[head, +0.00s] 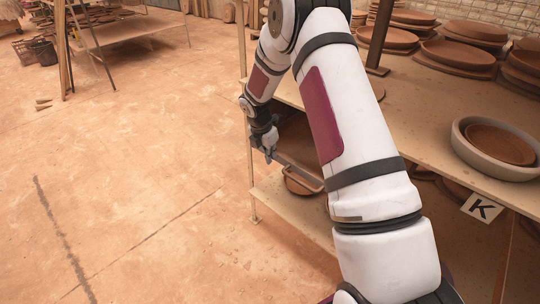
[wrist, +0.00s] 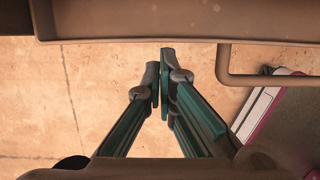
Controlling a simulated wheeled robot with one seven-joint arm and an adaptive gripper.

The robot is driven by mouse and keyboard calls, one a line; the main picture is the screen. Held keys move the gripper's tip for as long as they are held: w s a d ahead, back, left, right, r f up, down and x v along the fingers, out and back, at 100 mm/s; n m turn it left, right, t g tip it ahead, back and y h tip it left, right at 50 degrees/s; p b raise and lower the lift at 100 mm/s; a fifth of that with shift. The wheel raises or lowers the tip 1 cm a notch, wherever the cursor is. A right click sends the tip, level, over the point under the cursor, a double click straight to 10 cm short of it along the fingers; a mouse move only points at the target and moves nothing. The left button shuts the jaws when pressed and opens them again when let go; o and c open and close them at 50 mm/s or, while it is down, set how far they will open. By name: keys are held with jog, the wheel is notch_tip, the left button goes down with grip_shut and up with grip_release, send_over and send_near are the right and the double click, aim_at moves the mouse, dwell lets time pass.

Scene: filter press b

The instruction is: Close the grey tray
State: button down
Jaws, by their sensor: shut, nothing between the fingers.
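The grey tray (head: 303,173) is a drawer-like tray under the table top in the head view, with its front edge and brownish inside showing. It sticks out at the table's left side, partly hidden by my arm. In the wrist view, the tray (wrist: 130,28) shows as a grey-brown wall along the top, with a bar handle (wrist: 270,80) at the right. My gripper (head: 269,156) is at the tray's outer left end. In the wrist view, my gripper (wrist: 162,78) has its fingertips together, empty, just below the tray wall and left of the handle. I cannot tell whether it touches the tray.
The wooden table (head: 440,135) carries stacks of terracotta plates (head: 460,57) and a grey round dish (head: 464,148). A lower shelf (head: 290,215) holds more plates.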

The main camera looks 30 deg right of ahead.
jog(key=s+a+r+p, duration=0.2)
jog(key=a+r, duration=0.3)
jog(key=r, duration=0.4)
jog(key=shift+a+r, duration=0.35)
jog(key=shift+r, duration=0.05)
